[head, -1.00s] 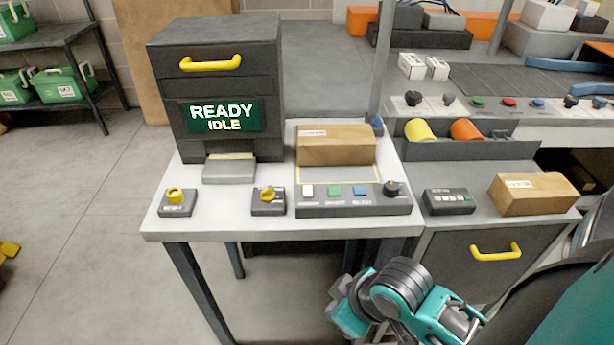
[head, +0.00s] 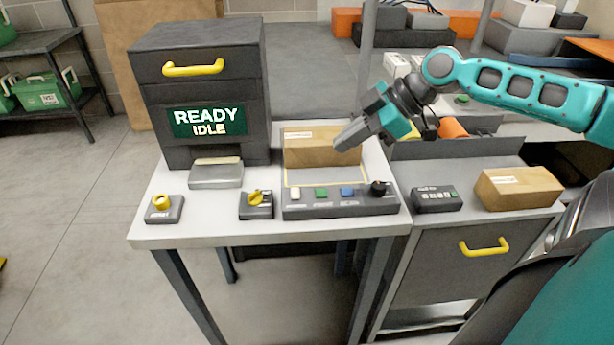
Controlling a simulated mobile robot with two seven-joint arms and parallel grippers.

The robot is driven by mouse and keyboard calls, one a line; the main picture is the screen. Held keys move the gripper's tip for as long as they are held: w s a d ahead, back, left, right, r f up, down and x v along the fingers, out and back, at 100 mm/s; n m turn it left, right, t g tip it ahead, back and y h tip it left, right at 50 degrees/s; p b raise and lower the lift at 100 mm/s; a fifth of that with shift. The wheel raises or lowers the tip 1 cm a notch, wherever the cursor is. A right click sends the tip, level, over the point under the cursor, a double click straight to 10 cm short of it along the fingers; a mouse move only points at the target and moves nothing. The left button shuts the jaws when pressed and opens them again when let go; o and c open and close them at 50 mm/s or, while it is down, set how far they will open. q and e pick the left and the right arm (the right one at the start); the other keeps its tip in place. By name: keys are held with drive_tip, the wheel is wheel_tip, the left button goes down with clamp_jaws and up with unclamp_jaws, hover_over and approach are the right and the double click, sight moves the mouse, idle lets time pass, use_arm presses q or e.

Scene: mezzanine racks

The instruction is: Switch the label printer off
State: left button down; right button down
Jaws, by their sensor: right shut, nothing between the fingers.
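The label printer (head: 205,75) is a dark grey cabinet at the back left of the white table, with a yellow handle on its top drawer. Its green screen (head: 209,121) reads "READY IDLE". In front stand a grey box with a round yellow button (head: 161,202) and a grey box with a yellow turn knob (head: 257,198). Right of them is a grey panel (head: 340,206) with white, green and blue buttons and a black knob (head: 379,188). My right gripper (head: 340,141) is shut and empty, by the right part of the cardboard box (head: 311,146), above the panel. My left gripper is out of view.
A bench on the right holds a small dark keypad box (head: 437,198) and another cardboard box (head: 518,188). Its drawer has a yellow handle (head: 484,246). A grey post (head: 367,50) rises behind the table. The table's front strip is clear.

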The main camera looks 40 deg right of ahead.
hover_over(293, 188)
drive_tip(key=s+d, duration=0.2)
drive_tip(key=f, duration=0.6)
drive_tip(key=shift+a+f, duration=0.2)
drive_tip(key=shift+f, duration=0.15)
drive_tip(key=f+b, duration=0.2)
drive_tip(key=f, duration=0.1)
drive_tip(key=shift+d+f, duration=0.1)
drive_tip(key=shift+d, duration=0.2)
drive_tip(key=shift+w+f+b, duration=0.1)
drive_tip(key=shift+f+b, duration=0.25)
drive_tip(key=shift+b, duration=0.1)
